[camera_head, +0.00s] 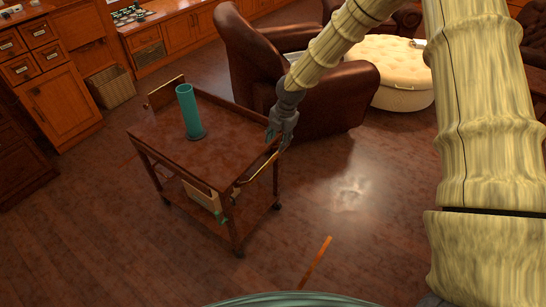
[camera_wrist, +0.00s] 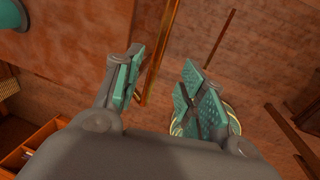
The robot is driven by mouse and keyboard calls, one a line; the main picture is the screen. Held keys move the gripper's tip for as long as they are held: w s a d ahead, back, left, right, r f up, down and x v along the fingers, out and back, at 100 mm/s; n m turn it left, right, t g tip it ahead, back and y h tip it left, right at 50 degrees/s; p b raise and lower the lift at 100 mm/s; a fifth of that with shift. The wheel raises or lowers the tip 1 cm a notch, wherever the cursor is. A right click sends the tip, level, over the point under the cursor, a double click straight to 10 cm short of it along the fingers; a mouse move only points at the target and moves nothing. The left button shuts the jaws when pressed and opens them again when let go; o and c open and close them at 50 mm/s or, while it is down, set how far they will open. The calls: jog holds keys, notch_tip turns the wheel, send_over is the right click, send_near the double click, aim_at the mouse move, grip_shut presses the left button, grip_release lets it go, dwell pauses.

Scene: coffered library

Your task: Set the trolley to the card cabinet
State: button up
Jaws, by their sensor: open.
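The trolley (camera_head: 165,150), a dark wooden two-tier cart on casters, stands left of centre in the head view. A brass handle bar (camera_head: 258,168) runs along its right end. My gripper (camera_head: 275,140) is at that bar, near its far end. In the wrist view my gripper (camera_wrist: 160,90) has its teal-padded fingers apart, with the brass bar (camera_wrist: 162,55) between them, closer to the left finger; contact is not clear. A teal cylinder (camera_head: 188,110) stands upright on the trolley top. The card cabinet (camera_head: 40,55), wooden with small labelled drawers, is at upper left.
A wicker basket (camera_head: 112,87) stands beside the cabinet. A brown leather armchair (camera_head: 255,60) is close behind the trolley, with a cream tufted ottoman (camera_head: 400,65) beyond. A box (camera_head: 200,193) sits on the lower shelf. An orange strip (camera_head: 316,262) lies on the open floor in front.

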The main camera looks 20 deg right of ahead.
aim_at(272, 158)
jog(key=shift+w+a+f+p, duration=0.2)
jog(key=shift+w+f, duration=0.1)
jog(key=shift+f, duration=1.45)
jog(key=shift+w+a+f+p, duration=0.2)
jog(key=shift+w+f, duration=0.1)
jog(key=shift+f, duration=1.4)
jog(key=shift+w+a+f+p, duration=0.2)
jog(key=shift+w+f, duration=0.1)
jog(key=shift+f, duration=1.45)
jog(key=shift+c, duration=0.2)
grip_shut()
